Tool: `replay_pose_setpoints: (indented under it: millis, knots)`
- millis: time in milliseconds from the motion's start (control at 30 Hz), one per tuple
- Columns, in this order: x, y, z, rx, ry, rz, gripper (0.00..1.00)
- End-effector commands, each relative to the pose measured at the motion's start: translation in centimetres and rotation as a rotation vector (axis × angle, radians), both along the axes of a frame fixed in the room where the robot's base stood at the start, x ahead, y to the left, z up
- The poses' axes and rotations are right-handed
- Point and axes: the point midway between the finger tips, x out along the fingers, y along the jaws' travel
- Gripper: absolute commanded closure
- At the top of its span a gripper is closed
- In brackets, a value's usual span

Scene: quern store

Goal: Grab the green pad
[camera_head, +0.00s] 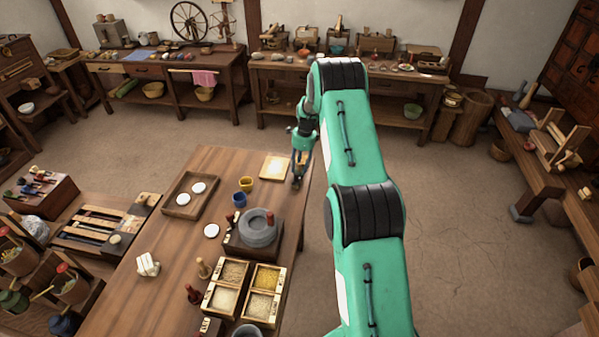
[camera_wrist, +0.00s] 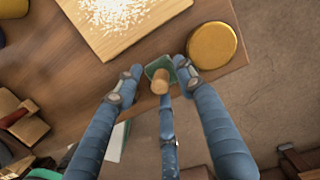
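The green pad (camera_wrist: 153,66) is a small green square with a short wooden peg-like handle. It lies near the table's edge in the wrist view. In the head view my gripper (camera_head: 298,178) points down at the table's far right corner, and I cannot make out the pad there.
A wooden board (camera_wrist: 125,22) with white flakes lies beside the pad, and a golden round disc (camera_wrist: 212,45) sits to its right. The table (camera_head: 150,215) also holds a tray (camera_head: 178,208), a stone quern (camera_head: 258,230) and grain boxes (camera_head: 228,300). Open floor lies right of the table.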

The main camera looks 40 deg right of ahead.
Motion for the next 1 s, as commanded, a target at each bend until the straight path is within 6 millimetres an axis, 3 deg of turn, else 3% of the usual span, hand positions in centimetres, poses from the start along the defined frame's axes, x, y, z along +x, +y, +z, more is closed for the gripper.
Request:
replay_pose_setpoints:
  millis: [267, 400, 467, 800, 1000]
  knots:
    - [0.0, 0.0, 0.0, 0.000, 0.000, 0.000, 0.63]
    - [0.0, 0.0, 0.0, 0.000, 0.000, 0.000, 0.91]
    - [0.0, 0.0, 0.0, 0.000, 0.000, 0.000, 1.00]
    - [0.0, 0.0, 0.1, 0.000, 0.000, 0.000, 1.00]
    - [0.0, 0.0, 1.3, 0.000, 0.000, 0.000, 1.00]
